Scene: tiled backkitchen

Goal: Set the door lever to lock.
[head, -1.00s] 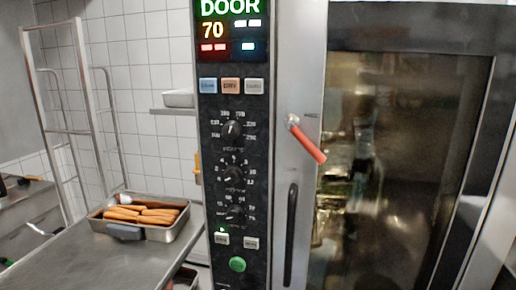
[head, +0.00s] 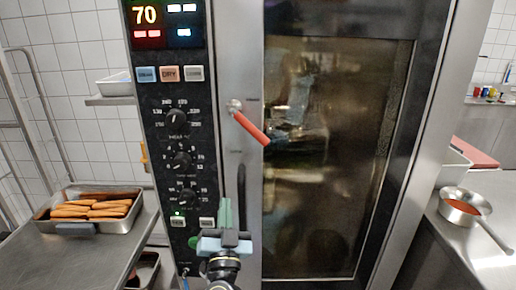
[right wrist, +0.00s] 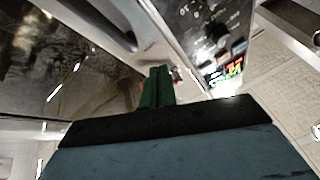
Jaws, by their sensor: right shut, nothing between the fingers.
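The door lever (head: 252,129) is a red rod on a metal pivot on the oven's steel door edge. It slants down to the right, its tip over the edge of the dark glass door (head: 325,160). My right gripper (head: 226,205) is below the lever and apart from it in the head view, in front of the panel's lower edge and left of the black vertical handle (head: 241,185). Its green fingers are together and empty; they also show in the right wrist view (right wrist: 157,88), where a bit of red shows beside them. My left gripper is not in view.
The control panel (head: 168,140) with dials and buttons is left of the lever. A tray of sausages (head: 130,222) sits on the left counter. A pan (head: 462,210) of red sauce stands on the right counter. The space before the glass is clear.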

